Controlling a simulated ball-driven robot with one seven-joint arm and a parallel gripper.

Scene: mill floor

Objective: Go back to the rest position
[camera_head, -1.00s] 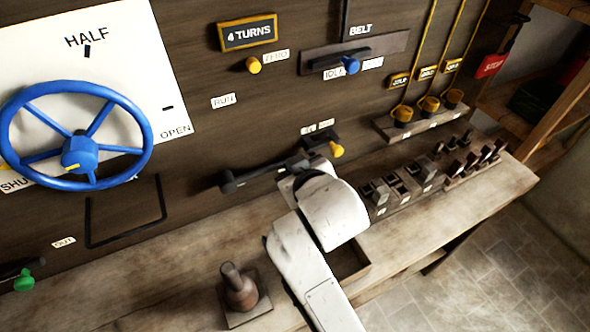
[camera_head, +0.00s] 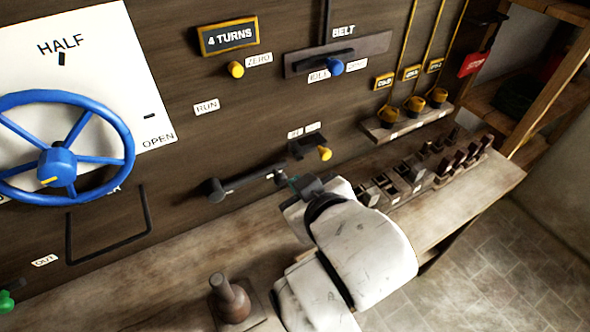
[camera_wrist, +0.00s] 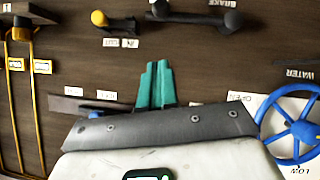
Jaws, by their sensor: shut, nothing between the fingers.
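My gripper (camera_wrist: 155,84) shows in the wrist view as two teal fingers pressed together, with nothing between them. In the head view the gripper (camera_head: 301,185) is mostly hidden behind my white wrist; it is near the right end of a dark horizontal lever (camera_head: 245,180) on the wall panel. I cannot tell from this view how large the gap is. In the wrist view the panel appears upside down, and the fingers point toward bare wood below the dark lever (camera_wrist: 190,18).
A blue handwheel (camera_head: 57,165) is at the left. A brown knobbed post (camera_head: 229,298) stands on the bench left of my arm. Small dark switches (camera_head: 410,172) line the bench at the right. Yellow-knobbed cords (camera_head: 415,104) hang above. Stone floor (camera_head: 490,260) is clear at the lower right.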

